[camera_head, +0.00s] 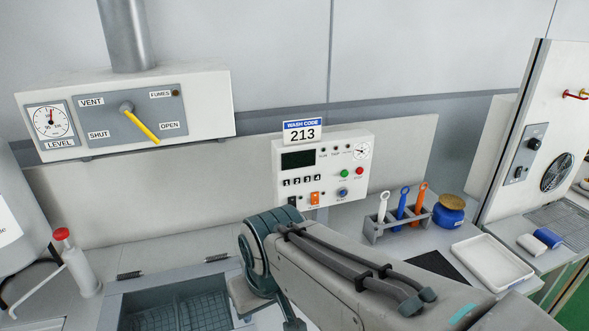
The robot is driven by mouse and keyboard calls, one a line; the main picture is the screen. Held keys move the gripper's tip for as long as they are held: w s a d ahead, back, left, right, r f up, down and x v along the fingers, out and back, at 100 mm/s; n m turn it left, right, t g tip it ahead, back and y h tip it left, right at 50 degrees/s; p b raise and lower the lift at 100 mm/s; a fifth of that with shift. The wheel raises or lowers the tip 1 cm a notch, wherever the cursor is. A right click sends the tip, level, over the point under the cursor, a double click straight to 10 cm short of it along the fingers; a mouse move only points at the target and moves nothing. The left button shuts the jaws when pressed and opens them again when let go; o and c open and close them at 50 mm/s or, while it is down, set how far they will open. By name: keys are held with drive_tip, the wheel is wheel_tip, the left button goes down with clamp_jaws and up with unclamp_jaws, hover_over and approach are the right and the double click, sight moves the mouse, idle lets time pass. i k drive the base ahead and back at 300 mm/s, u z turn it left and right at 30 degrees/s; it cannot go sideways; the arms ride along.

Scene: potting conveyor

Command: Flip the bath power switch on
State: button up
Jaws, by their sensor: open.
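A white control panel (322,168) stands against the back wall, with a dark display, green and red buttons, several numbered keys and a small gauge. Along its lower edge are a dark switch (292,202), an orange rocker switch (315,198) and a blue knob (342,193). Their labels are too small to read, so I cannot tell which is the bath power switch or its position. My arm reaches in from the lower right and bends down in front of the panel. My gripper cannot be made out; it is hidden or below the picture.
A sign (303,131) reads wash code 213. A vent box (127,113) with a yellow lever is at left. A sunken basin (180,306) lies below. A tool rack (378,233), blue jar (448,212) and white tray (491,262) stand right. A white bottle (78,265) stands left.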

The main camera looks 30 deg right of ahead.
sight(292, 201)
drive_tip(key=k, duration=0.5)
drive_tip(key=u, duration=0.3)
drive_tip(key=i, duration=0.5)
drive_tip(key=z, duration=1.05)
